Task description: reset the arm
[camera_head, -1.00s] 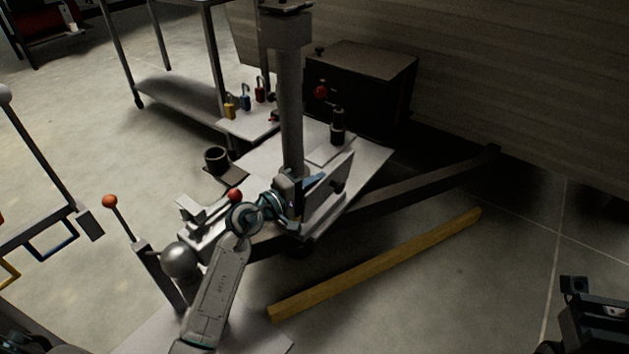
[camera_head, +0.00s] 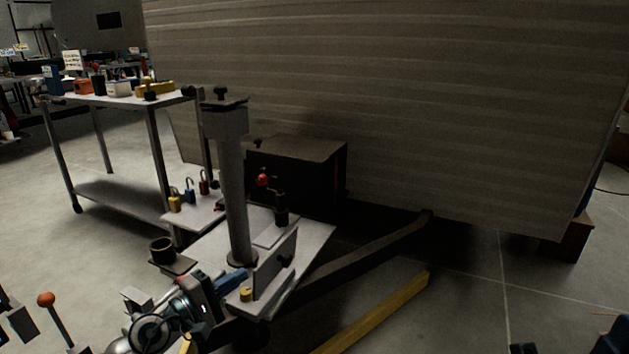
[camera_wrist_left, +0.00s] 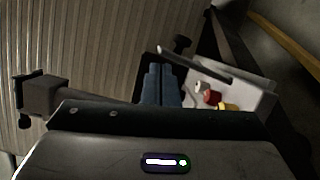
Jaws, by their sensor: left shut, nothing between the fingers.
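My left gripper (camera_head: 234,279) is in the lower left of the head view, with its blue fingers together and nothing between them. It is in front of the foot of the grey upright post (camera_head: 234,195), over the near part of the trailer tongue plate. I cannot tell whether it touches anything. In the left wrist view the blue fingers (camera_wrist_left: 160,86) are side by side, with the corrugated wall behind them. Only dark tips of what seems to be my right gripper (camera_head: 568,345) show at the bottom right edge, too little to tell its jaws.
A dark box (camera_head: 297,172) stands behind the post by the camper wall (camera_head: 400,110). Several padlocks (camera_head: 189,190) sit on a small shelf to the left. A metal table (camera_head: 115,98) stands farther back. A yellow beam (camera_head: 380,315) lies on the floor, with open floor to its right.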

